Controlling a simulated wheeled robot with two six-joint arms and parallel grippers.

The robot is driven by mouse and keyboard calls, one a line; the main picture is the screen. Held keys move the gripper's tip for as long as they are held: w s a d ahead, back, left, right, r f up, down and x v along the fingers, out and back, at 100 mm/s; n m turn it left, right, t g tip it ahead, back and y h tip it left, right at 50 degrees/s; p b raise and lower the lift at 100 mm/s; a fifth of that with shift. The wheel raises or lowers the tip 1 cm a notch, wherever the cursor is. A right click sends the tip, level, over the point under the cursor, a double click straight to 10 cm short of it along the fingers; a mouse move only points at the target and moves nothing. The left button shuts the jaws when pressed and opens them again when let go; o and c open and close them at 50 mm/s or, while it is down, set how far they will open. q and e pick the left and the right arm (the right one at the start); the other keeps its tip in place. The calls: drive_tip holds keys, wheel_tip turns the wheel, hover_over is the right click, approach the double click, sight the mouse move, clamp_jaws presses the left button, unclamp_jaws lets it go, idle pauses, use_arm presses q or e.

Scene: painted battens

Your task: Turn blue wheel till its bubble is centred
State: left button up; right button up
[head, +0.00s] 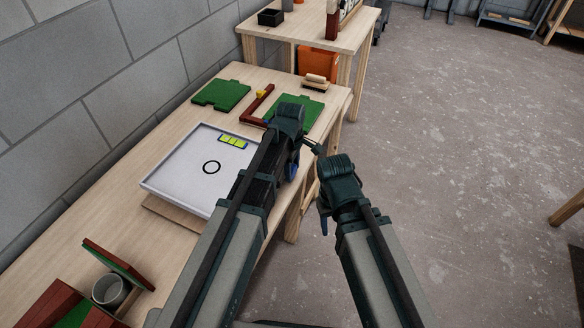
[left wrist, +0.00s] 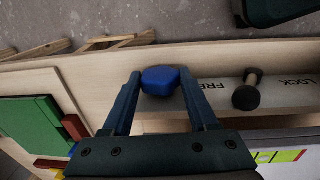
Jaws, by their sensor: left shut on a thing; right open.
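The blue wheel (left wrist: 160,80) sits at the edge of the white tilting tray's mount in the left wrist view. My left gripper (left wrist: 160,92) has its two fingers on either side of the wheel and is shut on it. In the head view my left gripper (head: 292,168) hangs over the right edge of the white tray (head: 180,190), and my arm hides the wheel. A yellow-green bubble level (head: 233,141) lies on the tray's far side; its bubbles are too small to read. My right gripper (head: 324,218) is open and empty, off the table's right edge.
A black-knobbed lever (left wrist: 247,96) stands beside the wheel, between the words FREE and LOCK. Green panels (head: 221,95) and a dark red batten (head: 258,102) lie beyond the tray. A grey cup (head: 109,290) stands at the near left.

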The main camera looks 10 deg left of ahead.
use_arm(q)
drive_tip(key=shift+w+d+f+g+y, duration=0.1)
drive_tip(key=shift+w+g+y, duration=0.25)
drive_tip(key=shift+g, duration=0.75)
drive_tip(key=shift+g+y+b, duration=0.25)
drive_tip(key=shift+g+b, duration=0.25)
drive_tip(key=shift+g, duration=0.4)
drive_tip(key=shift+s, duration=0.1)
drive_tip(key=o, duration=1.4)
drive_tip(key=shift+c, duration=0.2)
drive_tip(key=p+v, duration=1.3)
drive_tip(key=v, duration=0.1)
